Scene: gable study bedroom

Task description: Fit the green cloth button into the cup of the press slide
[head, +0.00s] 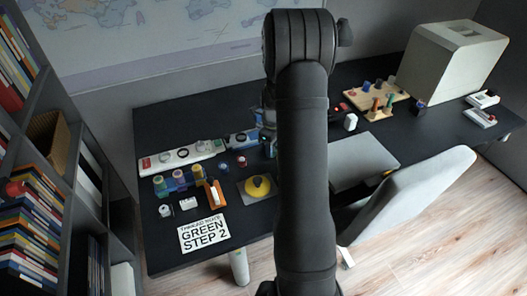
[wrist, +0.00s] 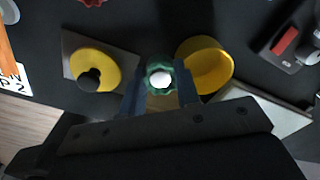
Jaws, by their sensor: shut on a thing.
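In the wrist view, the green button (wrist: 152,67) has a scalloped green rim and a white centre. My gripper (wrist: 160,90) is shut on it, with one dark finger on each side. A round yellow cup (wrist: 220,84) lies just right of the button, its hollow open toward the camera; I cannot tell whether the button is above its level. Left of the button, a yellow disc (wrist: 103,62) with a black knob rests on a grey plate (wrist: 68,48). The disc also shows in the head view (head: 252,188). My arm hides the button and the yellow cup there.
The dark desk (head: 185,113) carries several spools, white trays and a white note (head: 204,235) reading "GREEN STEP 2". A grey laptop-like slab (head: 362,160), a wooden peg board (head: 375,98) and a white box (head: 452,65) stand to the right. A pale chair (head: 415,190) is at the front.

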